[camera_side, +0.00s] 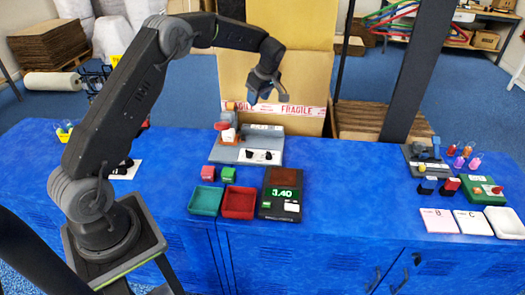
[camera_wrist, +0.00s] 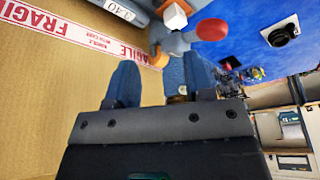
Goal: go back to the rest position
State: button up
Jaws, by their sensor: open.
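My gripper (camera_side: 268,100) hangs in the air in front of the tall cardboard carton (camera_side: 300,72), above the back of a grey station (camera_side: 266,148) on the blue bench. Its two blue-grey fingers stand apart in the wrist view (camera_wrist: 161,75), with nothing held between them. The carton's brown wall with its red and white FRAGILE tape fills the left of the wrist view (camera_wrist: 45,110). A white block (camera_wrist: 175,16) and a red round part (camera_wrist: 211,31) show beyond the fingertips.
Red and green blocks sit behind the trays. A dark upright post (camera_side: 417,75) rises right of the carton. The bench middle right is clear.

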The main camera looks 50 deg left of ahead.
jog(key=s+d+r+m+t+h, duration=0.25)
jog(key=s+d+r+m, duration=0.65)
jog(key=s+d+r, duration=0.6)
jog(key=s+d+m+t, duration=0.1)
jog(key=s+d+m, duration=0.1)
jog(key=s, duration=0.4)
jog(key=s+d+m+t+h, duration=0.1)
jog(key=s+d+m, duration=0.2)
jog(key=s+m, duration=0.2)
jog(key=s+d+m+t, duration=0.1)
jog(key=s+d+m, duration=0.1)
jog(key=s, duration=0.5)
jog(key=shift+d+f+m+t, duration=0.25)
jog(key=shift+d+m+t, duration=0.1)
jog(key=shift+m, duration=0.45)
